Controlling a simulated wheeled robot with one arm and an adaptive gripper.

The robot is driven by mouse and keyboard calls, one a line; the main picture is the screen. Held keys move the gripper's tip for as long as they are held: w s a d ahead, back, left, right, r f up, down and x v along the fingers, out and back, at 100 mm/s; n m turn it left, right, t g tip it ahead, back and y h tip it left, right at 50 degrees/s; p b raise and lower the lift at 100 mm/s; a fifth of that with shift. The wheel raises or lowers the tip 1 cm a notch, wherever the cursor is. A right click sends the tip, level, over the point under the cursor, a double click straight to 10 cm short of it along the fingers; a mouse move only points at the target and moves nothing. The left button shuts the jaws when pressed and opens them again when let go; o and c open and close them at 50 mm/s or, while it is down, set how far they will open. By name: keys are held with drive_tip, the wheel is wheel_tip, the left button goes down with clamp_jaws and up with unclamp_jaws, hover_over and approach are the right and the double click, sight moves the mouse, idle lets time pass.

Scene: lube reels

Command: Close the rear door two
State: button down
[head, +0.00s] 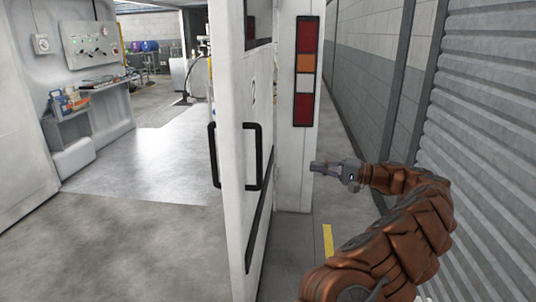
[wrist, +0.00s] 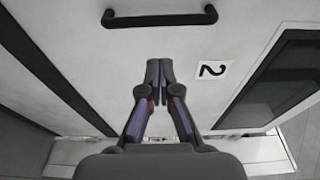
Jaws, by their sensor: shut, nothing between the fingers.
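The rear door two (head: 234,70) is a white panel standing open, seen nearly edge-on in the middle of the head view. A black handle (head: 260,157) is on its right face, and another black handle (head: 213,155) shows at its left side. My gripper (head: 314,167) is to the right of the door, with its fingers pointing left towards it. In the wrist view the door's face (wrist: 105,60) fills the picture, with a black handle (wrist: 160,19) and a "2" label (wrist: 212,70). My gripper (wrist: 159,66) is shut and empty; whether it touches the door I cannot tell.
A white post with red and orange lights (head: 305,75) stands behind the door. A ribbed grey wall (head: 490,130) is close on the right. Left of the door is open floor (head: 140,165) and a side shelf (head: 75,112) with small items.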

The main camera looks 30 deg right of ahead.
drive_tip(key=x, duration=1.4)
drive_tip(key=shift+w+a, duration=0.2)
drive_tip(key=shift+a, duration=0.2)
